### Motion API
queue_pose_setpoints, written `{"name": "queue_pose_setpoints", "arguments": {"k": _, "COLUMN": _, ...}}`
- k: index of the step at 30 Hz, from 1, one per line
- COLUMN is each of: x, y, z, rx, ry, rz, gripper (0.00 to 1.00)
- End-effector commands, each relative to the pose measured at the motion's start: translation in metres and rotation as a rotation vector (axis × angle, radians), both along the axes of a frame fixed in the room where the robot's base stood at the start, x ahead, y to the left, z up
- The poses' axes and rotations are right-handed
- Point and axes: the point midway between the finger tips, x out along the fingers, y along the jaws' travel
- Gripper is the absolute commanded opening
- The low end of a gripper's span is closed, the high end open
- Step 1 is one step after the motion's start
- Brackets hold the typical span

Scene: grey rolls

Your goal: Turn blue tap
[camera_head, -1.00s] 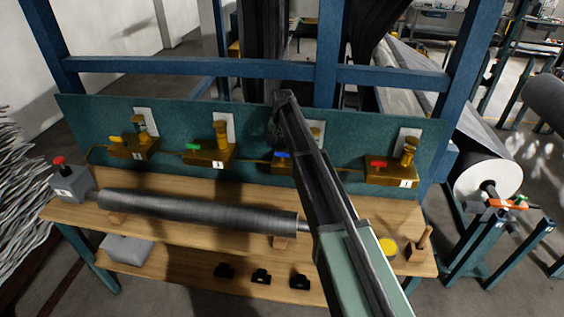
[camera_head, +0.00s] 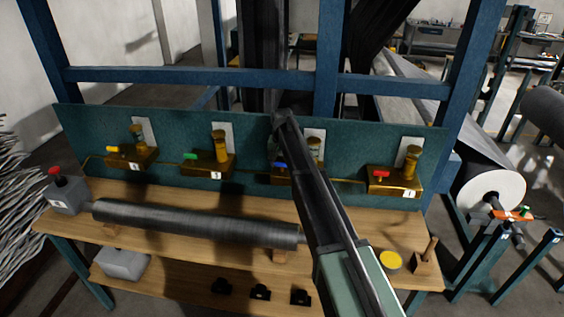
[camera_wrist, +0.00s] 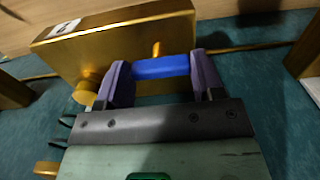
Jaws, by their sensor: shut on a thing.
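The blue tap handle (camera_wrist: 162,68) is a short blue bar on a brass valve block (camera_wrist: 120,40). In the wrist view my gripper (camera_wrist: 160,80) has its two purple fingers at either end of the blue bar, closed on it. In the head view the blue handle (camera_head: 280,165) shows just left of my arm, on the third valve block from the left. My arm hides much of that block, and my fingers are hidden there.
Valve blocks with a yellow handle (camera_head: 118,149), a green handle (camera_head: 191,156) and a red handle (camera_head: 381,174) sit along the teal panel (camera_head: 80,130). A grey roll (camera_head: 190,222) lies on the wooden bench (camera_head: 160,265) below.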

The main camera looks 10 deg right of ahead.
Motion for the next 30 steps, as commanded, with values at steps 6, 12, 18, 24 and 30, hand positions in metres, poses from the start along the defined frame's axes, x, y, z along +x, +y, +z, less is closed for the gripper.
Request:
{"name": "queue_pose_setpoints", "arguments": {"k": 6, "x": -0.0001, "y": 0.0, "z": -0.0001, "rx": 0.0, "ry": 0.0, "rz": 0.064, "gripper": 0.38}}
{"name": "queue_pose_setpoints", "arguments": {"k": 12, "x": -0.0002, "y": 0.0, "z": -0.0002, "rx": 0.0, "ry": 0.0, "rz": 0.192, "gripper": 0.38}}
{"name": "queue_pose_setpoints", "arguments": {"k": 18, "x": -0.0002, "y": 0.0, "z": -0.0002, "rx": 0.0, "ry": 0.0, "rz": 0.369, "gripper": 0.38}}
{"name": "queue_pose_setpoints", "arguments": {"k": 24, "x": -0.0003, "y": 0.0, "z": -0.0002, "rx": 0.0, "ry": 0.0, "rz": 0.561, "gripper": 0.38}}
{"name": "queue_pose_setpoints", "arguments": {"k": 30, "x": -0.0003, "y": 0.0, "z": -0.0003, "rx": 0.0, "ry": 0.0, "rz": 0.751, "gripper": 0.38}}
